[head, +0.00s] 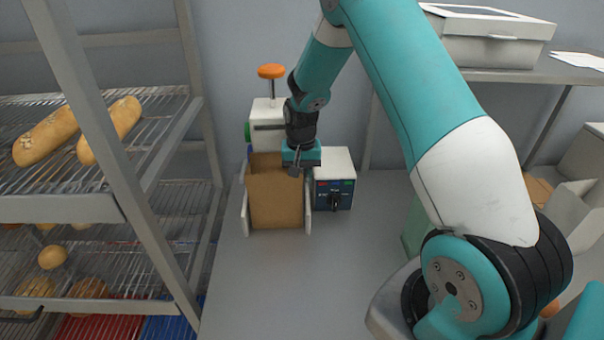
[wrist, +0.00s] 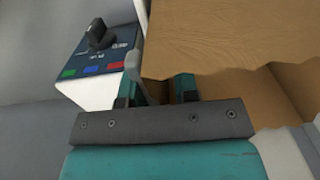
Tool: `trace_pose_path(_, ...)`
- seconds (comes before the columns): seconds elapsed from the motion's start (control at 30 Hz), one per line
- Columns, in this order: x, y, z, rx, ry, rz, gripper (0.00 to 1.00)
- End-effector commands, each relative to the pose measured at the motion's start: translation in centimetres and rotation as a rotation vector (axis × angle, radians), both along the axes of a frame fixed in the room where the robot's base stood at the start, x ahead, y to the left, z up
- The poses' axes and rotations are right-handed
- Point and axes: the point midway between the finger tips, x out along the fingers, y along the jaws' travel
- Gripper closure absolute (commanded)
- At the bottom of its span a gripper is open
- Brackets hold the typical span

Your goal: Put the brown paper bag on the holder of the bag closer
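The brown paper bag (head: 277,195) stands upright between the two pale side plates of the holder (head: 245,212), in front of the white bag closer (head: 265,115). Its jagged top edge and open mouth show in the wrist view (wrist: 230,40). My gripper (head: 297,170) is at the bag's top right corner, pointing down. In the wrist view its two fingers (wrist: 155,90) are apart, one outside the bag's right side and one at its mouth, with a pale plate edge between them. Whether either finger touches the bag is unclear. The bag's underside is hidden.
A control box with a black knob (head: 334,190) stands close right of the holder. A bread rack (head: 165,150) with loaves is at the left. The grey table (head: 290,280) is clear in front. A shelf with a white box (head: 490,40) is at upper right.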

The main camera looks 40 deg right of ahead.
Motion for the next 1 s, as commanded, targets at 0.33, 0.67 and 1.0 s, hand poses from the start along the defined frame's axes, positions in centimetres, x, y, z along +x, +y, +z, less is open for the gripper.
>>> trace_pose_path(0.33, 0.1, 0.0, 2.8, -0.002, -0.006, 0.000, 0.72)
trace_pose_path(0.67, 0.1, 0.0, 9.9, -0.001, -0.005, 0.000, 0.72)
trace_pose_path(1.0, -2.3, 4.7, 14.6, 0.034, -0.032, 0.165, 0.72)
